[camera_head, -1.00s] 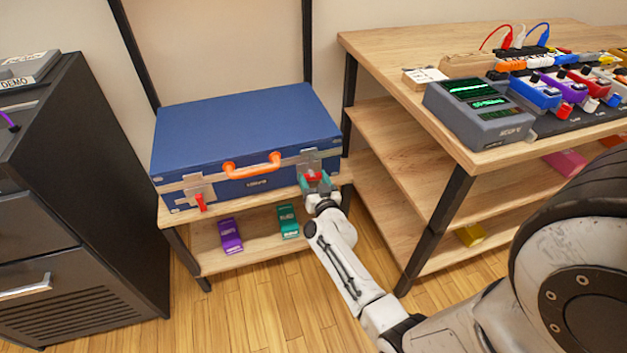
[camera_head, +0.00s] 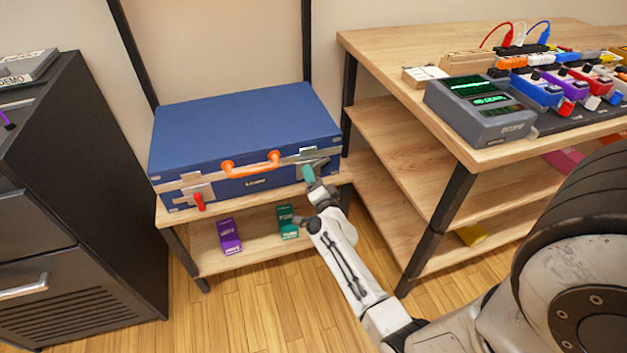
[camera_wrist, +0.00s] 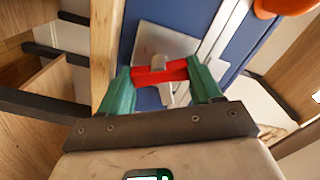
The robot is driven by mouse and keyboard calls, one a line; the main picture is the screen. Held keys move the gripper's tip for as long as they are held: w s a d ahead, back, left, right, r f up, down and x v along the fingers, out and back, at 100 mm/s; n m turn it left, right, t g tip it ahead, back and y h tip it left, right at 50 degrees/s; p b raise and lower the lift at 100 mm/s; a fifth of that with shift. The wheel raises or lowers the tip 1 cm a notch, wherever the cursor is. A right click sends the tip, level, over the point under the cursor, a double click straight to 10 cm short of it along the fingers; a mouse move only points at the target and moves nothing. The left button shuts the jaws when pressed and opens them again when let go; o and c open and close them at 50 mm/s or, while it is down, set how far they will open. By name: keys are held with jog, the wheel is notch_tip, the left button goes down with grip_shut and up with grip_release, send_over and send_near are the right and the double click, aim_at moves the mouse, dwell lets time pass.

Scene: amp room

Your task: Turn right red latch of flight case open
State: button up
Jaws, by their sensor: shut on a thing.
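The blue flight case (camera_head: 245,130) lies closed on a wooden shelf, with an orange handle (camera_head: 250,164) on its front. Its left red latch (camera_head: 199,201) hangs down. The right red latch (camera_wrist: 160,73) shows in the wrist view between the green fingertips of my gripper (camera_wrist: 163,88), one finger at each end of it. It lies across the metal plate (camera_wrist: 168,45) of the case. In the head view my gripper (camera_head: 312,178) is at the right front of the case and hides the right latch.
Purple (camera_head: 229,236) and green (camera_head: 287,221) pedals lie on the lower shelf. A wooden table (camera_head: 400,45) with a grey device (camera_head: 480,108) and several pedals stands at the right. A dark cabinet (camera_head: 75,200) stands at the left.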

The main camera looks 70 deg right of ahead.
jog(key=m, duration=0.5)
jog(key=shift+f+m+b, duration=0.1)
jog(key=shift+m+b, duration=0.2)
jog(key=shift+b, duration=0.05)
dwell(0.4)
jog(key=o, duration=1.1)
jog(key=shift+c, duration=0.2)
